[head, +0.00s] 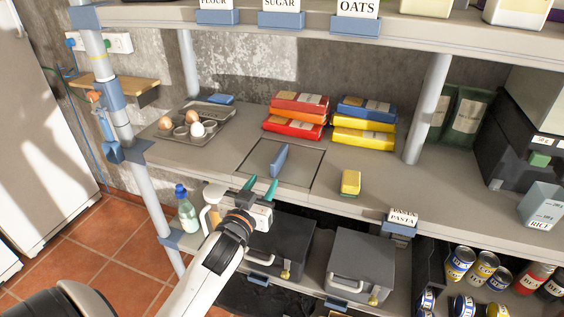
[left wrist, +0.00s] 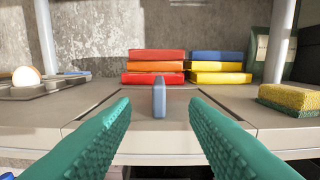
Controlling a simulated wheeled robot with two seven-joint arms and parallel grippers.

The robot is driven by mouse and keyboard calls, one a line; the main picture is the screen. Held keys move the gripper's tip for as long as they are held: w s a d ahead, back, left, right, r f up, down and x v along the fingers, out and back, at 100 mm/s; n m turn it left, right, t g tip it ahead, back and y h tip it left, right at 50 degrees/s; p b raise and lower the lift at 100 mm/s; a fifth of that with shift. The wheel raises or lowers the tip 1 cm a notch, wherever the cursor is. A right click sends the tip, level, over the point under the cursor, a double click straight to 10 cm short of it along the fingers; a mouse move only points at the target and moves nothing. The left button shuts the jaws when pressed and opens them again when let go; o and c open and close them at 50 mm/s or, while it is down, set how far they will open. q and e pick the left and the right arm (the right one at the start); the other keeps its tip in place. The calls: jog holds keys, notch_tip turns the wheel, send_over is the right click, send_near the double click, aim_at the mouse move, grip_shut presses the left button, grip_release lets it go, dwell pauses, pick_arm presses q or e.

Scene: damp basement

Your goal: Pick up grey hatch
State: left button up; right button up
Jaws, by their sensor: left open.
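The grey hatch (head: 259,167) is a square panel set flush in the grey-brown shelf top, with a blue-grey upright handle (head: 279,160) on it. In the left wrist view the handle (left wrist: 159,96) stands straight ahead, between and beyond my fingertips. The hatch surface (left wrist: 130,107) shows around it, partly hidden by my fingers. My left gripper (head: 262,187) is open and empty at the front edge of the shelf, just short of the handle. Its green fingers (left wrist: 160,110) are spread wide on either side of the handle, not touching it. My right gripper is not in view.
Red and orange packets (head: 296,115) and blue and yellow packets (head: 363,123) lie stacked behind the hatch. A yellow-green sponge (head: 350,182) lies to its right. A tray (head: 216,112) with eggs is at left. Dark boxes (head: 361,265) stand on the shelf below.

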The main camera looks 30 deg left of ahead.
aim_at(272, 168)
pick_arm(q)
jog(key=x, duration=0.5)
jog(key=p+x, duration=0.1)
jog(key=x, duration=0.4)
jog(key=shift+w, duration=0.15)
grip_shut()
